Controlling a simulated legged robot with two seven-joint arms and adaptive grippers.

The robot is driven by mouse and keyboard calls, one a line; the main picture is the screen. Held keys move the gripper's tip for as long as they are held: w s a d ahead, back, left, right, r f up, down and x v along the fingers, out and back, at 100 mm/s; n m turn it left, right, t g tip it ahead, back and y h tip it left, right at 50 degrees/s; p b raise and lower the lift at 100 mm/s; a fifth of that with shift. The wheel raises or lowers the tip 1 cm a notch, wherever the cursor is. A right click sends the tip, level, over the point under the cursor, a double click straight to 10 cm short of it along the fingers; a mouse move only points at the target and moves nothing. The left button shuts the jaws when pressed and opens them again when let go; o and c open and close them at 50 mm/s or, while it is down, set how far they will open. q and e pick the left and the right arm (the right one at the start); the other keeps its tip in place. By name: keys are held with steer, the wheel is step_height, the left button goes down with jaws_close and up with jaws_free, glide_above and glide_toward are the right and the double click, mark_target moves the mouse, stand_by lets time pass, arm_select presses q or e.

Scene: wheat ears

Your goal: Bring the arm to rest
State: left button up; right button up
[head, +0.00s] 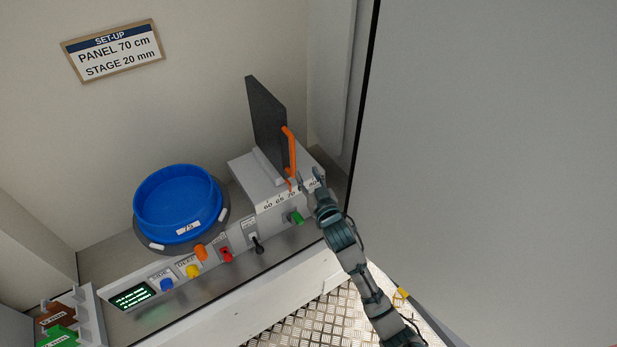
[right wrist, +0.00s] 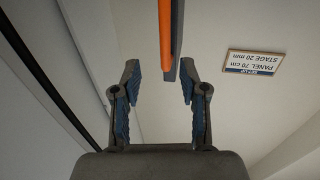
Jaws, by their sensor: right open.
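My right gripper (head: 309,179) is in the head view at the right end of the white scale block, just right of and below the orange handle (head: 290,150). It is open, with nothing between its fingers. In the right wrist view, its blue-padded fingers (right wrist: 159,75) stand apart, and the orange handle (right wrist: 165,28) shows beyond the tips, near the right finger. The dark upright panel (head: 265,115) carries the handle and stands on the scale block (head: 245,178); its edge shows grey beside the handle in the wrist view. My left gripper is out of view.
A blue round tub (head: 178,203) stands on the left of the bench. Coloured knobs, a black lever (head: 258,246) and a green knob (head: 297,218) line the front face. A set-up sign (head: 113,50) hangs on the back wall. A large grey surface (head: 490,150) fills the right side.

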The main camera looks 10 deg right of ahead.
steer(key=shift+a, duration=0.1)
stand_by(0.4)
step_height(320, 180, down, 22)
steer(key=s+d+g+h, duration=0.1)
steer(key=d+g, duration=0.1)
steer(key=g, duration=0.2)
steer(key=s+d+f+g, duration=0.1)
steer(key=s+f+g, duration=0.1)
steer(key=s+f, duration=0.45)
steer(key=s+d+f+g, duration=0.1)
steer(key=s+f, duration=0.2)
steer(key=f, duration=0.7)
steer(key=s+d+f+g, duration=0.15)
steer(key=s+f, duration=0.25)
steer(key=f, duration=0.5)
steer(key=s+d+f+g+h, duration=0.1)
steer(key=s+f+g, duration=0.1)
steer(key=s+f, duration=0.75)
steer(key=s+d+f+g, duration=0.25)
steer(key=s+f, duration=0.45)
steer(key=s, duration=0.6)
steer(key=s+f+g, duration=0.2)
steer(key=s, duration=0.8)
steer(key=s+d+f+g, duration=0.1)
steer(key=s+f, duration=0.2)
steer(key=s, duration=0.7)
steer(key=shift+s+f+n+g+h, duration=0.2)
steer(key=shift+s+n+g+h, duration=0.1)
steer(key=shift+s+g+h, duration=0.1)
